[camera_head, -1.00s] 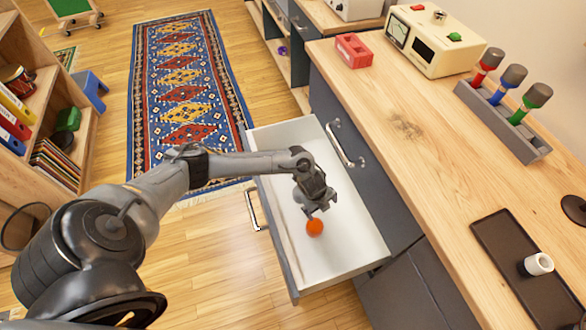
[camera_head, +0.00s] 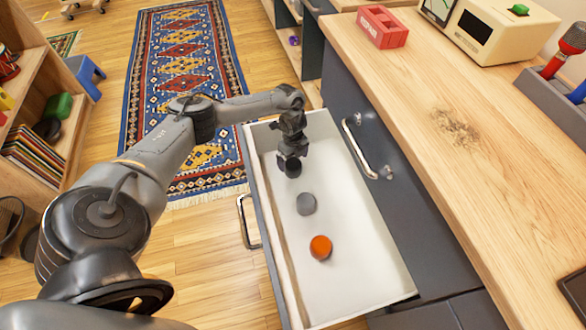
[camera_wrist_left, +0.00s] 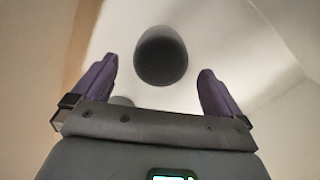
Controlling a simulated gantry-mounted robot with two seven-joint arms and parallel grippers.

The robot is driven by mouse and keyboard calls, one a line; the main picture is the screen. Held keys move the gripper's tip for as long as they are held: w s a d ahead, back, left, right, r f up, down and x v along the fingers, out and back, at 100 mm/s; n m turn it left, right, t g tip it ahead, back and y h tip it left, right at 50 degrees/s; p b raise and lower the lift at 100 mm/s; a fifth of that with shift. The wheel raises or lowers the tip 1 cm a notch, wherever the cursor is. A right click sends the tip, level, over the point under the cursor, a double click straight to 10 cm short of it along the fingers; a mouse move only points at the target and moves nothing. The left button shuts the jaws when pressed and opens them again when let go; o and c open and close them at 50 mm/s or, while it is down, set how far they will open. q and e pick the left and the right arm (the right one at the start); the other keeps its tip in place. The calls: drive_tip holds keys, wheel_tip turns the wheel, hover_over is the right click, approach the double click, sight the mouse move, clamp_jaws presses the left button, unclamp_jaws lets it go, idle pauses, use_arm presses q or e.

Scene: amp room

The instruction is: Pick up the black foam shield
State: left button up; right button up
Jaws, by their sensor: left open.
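The black foam shield (camera_head: 290,167) lies in the open drawer (camera_head: 352,262), towards its far end. My left gripper (camera_head: 289,157) is above it, pointing down, and partly hides it in the head view. In the left wrist view the dark rounded shield (camera_wrist_left: 160,55) shows between the two open purple fingers, with a gap on each side. I cannot tell how far below the fingertips it is. My right gripper is not in view.
A grey foam shield (camera_head: 307,204) and an orange one (camera_head: 320,247) lie nearer in the drawer. The drawer walls rise around them. The wooden counter (camera_head: 440,150) is at the right, with a red box (camera_head: 382,27) on it.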

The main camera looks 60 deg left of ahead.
sight(293, 164)
use_arm(q)
drive_tip(key=shift+f, duration=0.45)
drive_tip(key=shift+f+b, duration=0.7)
wheel_tip(293, 164, down, 4)
drive_tip(key=b, duration=0.3)
drive_tip(key=shift+d+r, duration=0.1)
drive_tip(key=shift+c, duration=0.8)
drive_tip(key=c, duration=0.9)
